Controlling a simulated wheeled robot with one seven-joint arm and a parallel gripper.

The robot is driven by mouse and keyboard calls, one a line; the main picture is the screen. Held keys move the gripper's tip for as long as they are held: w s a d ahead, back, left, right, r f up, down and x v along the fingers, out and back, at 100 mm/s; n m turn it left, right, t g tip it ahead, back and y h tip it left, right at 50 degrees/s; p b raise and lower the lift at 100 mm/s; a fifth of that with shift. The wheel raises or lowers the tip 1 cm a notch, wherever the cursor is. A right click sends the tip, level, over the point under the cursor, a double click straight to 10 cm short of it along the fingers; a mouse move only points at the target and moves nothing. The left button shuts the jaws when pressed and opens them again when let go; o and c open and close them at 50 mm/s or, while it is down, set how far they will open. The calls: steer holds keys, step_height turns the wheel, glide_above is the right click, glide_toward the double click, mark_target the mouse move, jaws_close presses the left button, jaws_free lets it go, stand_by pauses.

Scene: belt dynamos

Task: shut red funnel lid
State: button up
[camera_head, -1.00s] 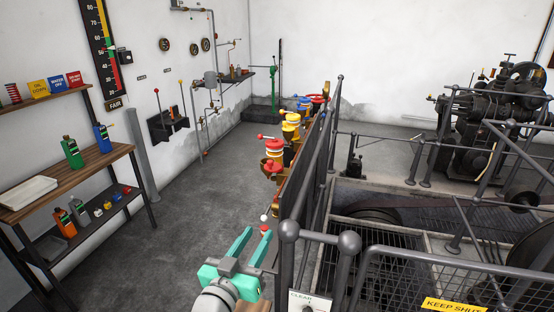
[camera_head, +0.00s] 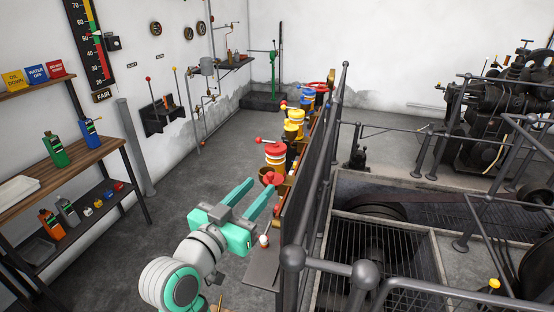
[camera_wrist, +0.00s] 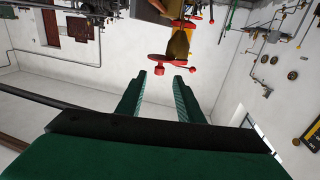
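The nearest dispenser in a row along the dark panel has a red round lid (camera_head: 276,150) with a red ball on a short arm. A brass-coloured body and a lower red knob (camera_head: 269,178) show below it. The wrist view, which appears upside down, shows a red disc with balls (camera_wrist: 171,58) on a yellow body (camera_wrist: 179,42), just beyond my fingertips. I cannot tell whether the lid is fully seated. My gripper (camera_head: 262,189) is open and empty, with two green fingers apart, in front of and below the lid. It also shows in the wrist view (camera_wrist: 160,82).
Yellow (camera_head: 294,117) and blue (camera_head: 307,95) dispensers stand behind the red one. Grey railings (camera_head: 322,180) and the dark panel bound the right side. A wooden bench (camera_head: 60,173) with bottles stands left. Open floor (camera_head: 190,180) lies between.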

mark_target(273, 174)
steer(key=x, duration=0.9)
steer(key=shift+w+d, duration=0.15)
steer(key=shift+d, duration=0.15)
steer(key=shift+w+d, duration=0.2)
steer(key=shift+w, duration=0.4)
steer(key=shift+c, duration=0.7)
jaws_close()
